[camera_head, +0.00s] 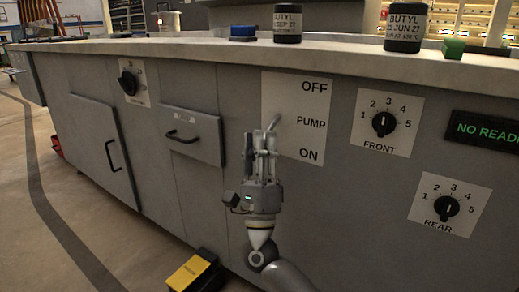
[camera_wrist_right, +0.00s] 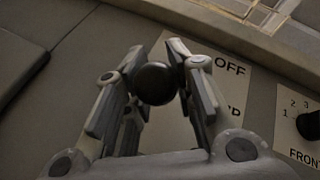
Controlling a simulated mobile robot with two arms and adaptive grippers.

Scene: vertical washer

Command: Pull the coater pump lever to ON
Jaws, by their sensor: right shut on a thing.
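The pump panel is a white plate (camera_head: 314,118) on the grey cabinet front, marked OFF at the top, PUMP in the middle and ON at the bottom. The pump lever (camera_head: 273,122) shows as a short grey shaft beside the PUMP word; the rest is hidden behind my right gripper (camera_head: 262,138). In the right wrist view, the lever's dark round knob (camera_wrist_right: 155,83) sits between the two fingers of my right gripper (camera_wrist_right: 157,72), which is shut on it. The lever's exact angle is hard to tell. My left gripper is not in view.
The FRONT dial (camera_head: 384,124) and REAR dial (camera_head: 446,207) are right of the pump plate. A drawer handle (camera_head: 182,137) sticks out to the left. A yellow-topped pedal (camera_head: 190,272) stands on the floor below. Dark BUTYL jars (camera_head: 405,28) stand on the counter.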

